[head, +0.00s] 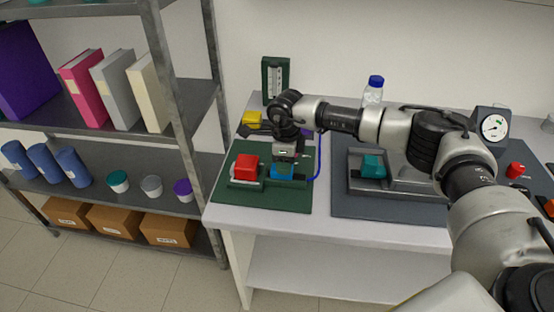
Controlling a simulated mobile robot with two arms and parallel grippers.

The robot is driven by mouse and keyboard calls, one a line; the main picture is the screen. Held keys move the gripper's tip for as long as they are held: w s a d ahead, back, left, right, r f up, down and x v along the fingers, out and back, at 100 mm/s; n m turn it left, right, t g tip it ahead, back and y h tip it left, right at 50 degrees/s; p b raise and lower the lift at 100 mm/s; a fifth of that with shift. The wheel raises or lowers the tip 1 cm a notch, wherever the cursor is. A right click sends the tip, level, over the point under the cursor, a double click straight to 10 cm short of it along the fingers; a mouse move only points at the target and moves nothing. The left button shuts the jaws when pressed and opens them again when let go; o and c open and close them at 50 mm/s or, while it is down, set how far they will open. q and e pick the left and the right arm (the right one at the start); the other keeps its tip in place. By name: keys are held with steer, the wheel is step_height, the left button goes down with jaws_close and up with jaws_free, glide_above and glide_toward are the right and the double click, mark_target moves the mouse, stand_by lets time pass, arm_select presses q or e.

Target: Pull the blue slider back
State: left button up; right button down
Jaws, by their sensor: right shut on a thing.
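The blue slider (281,175) sits on the right part of a dark green base (252,196) on the white bench. My right gripper (284,163) points down over the blue slider and is shut on it. The gripper and wrist hide the slider's upper part and what lies just behind it. A red block (244,168) sits on a grey mount to the left of the slider on the same base. My left gripper does not show.
A teal block (373,166) on a grey mount stands on a dark mat (354,206) to the right. A blue-capped bottle (374,90), a gauge (492,127) and a yellow block (252,118) stand farther back. Metal shelves (197,100) rise at the left. The bench's front strip (300,225) is clear.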

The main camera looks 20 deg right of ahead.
steer(key=shift+d, duration=0.1)
steer(key=c, duration=1)
jaws_free()
steer(key=o, duration=0.3)
steer(key=shift+s+d, duration=0.15)
steer(key=shift+r, duration=0.1)
steer(key=shift+r, duration=0.3)
step_height(320, 180, up, 9)
steer(key=shift+f+b, duration=0.1)
steer(key=shift+b, duration=1.15)
steer(key=shift+r, duration=0.65)
